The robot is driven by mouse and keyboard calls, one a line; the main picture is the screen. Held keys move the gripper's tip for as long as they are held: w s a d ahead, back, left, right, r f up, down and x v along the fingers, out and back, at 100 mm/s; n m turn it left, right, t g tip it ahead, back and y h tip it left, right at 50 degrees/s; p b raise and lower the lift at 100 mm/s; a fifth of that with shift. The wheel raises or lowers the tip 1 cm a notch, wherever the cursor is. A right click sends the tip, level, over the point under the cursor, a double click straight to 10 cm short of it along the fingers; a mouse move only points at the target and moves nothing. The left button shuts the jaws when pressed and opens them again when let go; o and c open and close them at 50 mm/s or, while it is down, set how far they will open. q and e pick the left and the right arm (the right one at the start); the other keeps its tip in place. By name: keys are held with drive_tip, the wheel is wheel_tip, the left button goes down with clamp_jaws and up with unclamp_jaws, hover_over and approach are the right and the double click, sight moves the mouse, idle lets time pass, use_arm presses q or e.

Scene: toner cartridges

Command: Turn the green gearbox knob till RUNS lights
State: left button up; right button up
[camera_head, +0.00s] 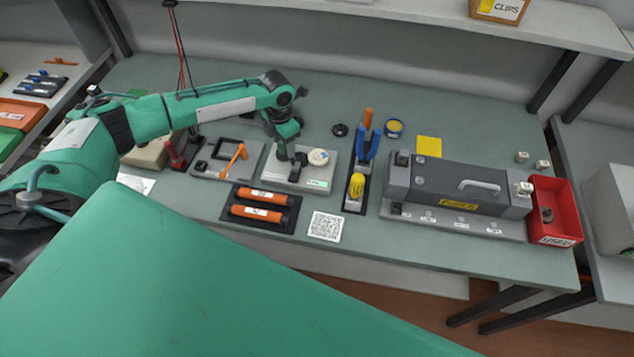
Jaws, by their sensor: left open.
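A pale grey gearbox plate (325,172) lies on the bench at the middle of the picture. A cream round part (318,157) is on it, and a small green label or light (317,183) shows at its front edge, too small to read. My left gripper (287,150) points down over the left part of this plate and is open. A green part between or below the fingers cannot be told apart from the gripper, so I cannot tell whether it touches the green knob. My right gripper is not in view.
Left of the plate is a board with an orange crank (233,160). In front lie two orange cartridges (262,196) on a dark tray. To the right stand blue-handled pliers (366,135), a yellow-topped tool (356,186), a large grey machine (455,190) and a red bin (560,205).

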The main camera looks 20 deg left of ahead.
use_arm(q)
drive_tip(key=shift+r+p, duration=3.1)
drive_tip(key=shift+r, duration=0.45)
drive_tip(key=shift+f, duration=0.1)
